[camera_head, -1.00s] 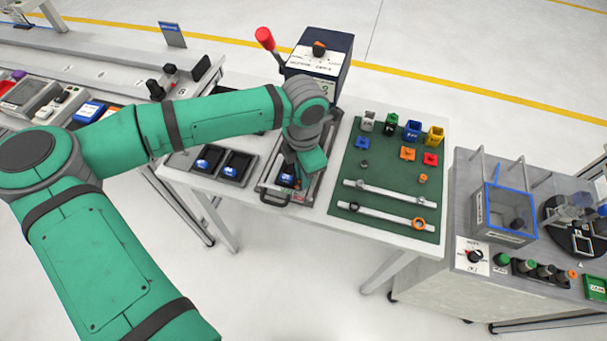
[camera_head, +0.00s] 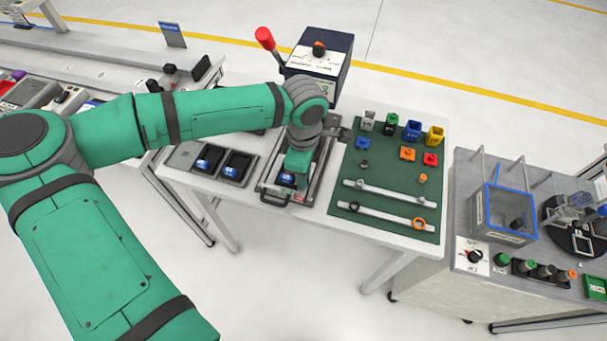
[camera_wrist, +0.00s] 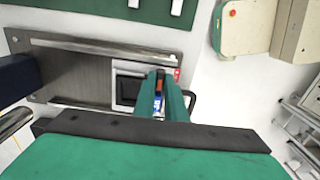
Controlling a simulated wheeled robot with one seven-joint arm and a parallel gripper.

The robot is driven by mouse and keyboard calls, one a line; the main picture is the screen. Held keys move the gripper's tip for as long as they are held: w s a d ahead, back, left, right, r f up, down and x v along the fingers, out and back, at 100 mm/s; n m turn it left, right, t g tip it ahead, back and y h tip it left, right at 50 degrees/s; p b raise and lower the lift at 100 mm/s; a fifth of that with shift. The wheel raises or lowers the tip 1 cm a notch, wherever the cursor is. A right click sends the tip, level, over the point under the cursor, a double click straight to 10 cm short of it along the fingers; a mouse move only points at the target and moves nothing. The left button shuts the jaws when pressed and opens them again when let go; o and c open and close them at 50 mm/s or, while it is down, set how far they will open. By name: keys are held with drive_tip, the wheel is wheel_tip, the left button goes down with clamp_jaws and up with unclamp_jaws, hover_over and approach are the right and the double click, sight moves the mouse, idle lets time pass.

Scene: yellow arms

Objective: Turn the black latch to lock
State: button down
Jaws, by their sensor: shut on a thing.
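My gripper (camera_head: 295,172) is over the front half of the grey metal fixture (camera_head: 313,186) on the white table. In the wrist view its two green fingers (camera_wrist: 166,95) are close together, with a small dark piece, taken to be the black latch (camera_wrist: 160,80), between them. The fingers and hand hide most of that piece, so its angle is not clear. A blue and white part (camera_head: 287,180) sits in the fixture's tray just below the fingers. A black loop handle (camera_head: 274,198) sticks out at the fixture's front edge.
A dark box with a red-knobbed lever (camera_head: 265,39) stands behind the fixture. Two black trays (camera_head: 238,166) with blue parts lie to the left. A green mat (camera_head: 385,205) with rails and coloured blocks lies close on the right.

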idle(0.4)
drive_tip(key=c, duration=2.1)
unclamp_jaws()
wheel_tip(320, 180, up, 11)
drive_tip(key=shift+f, duration=0.1)
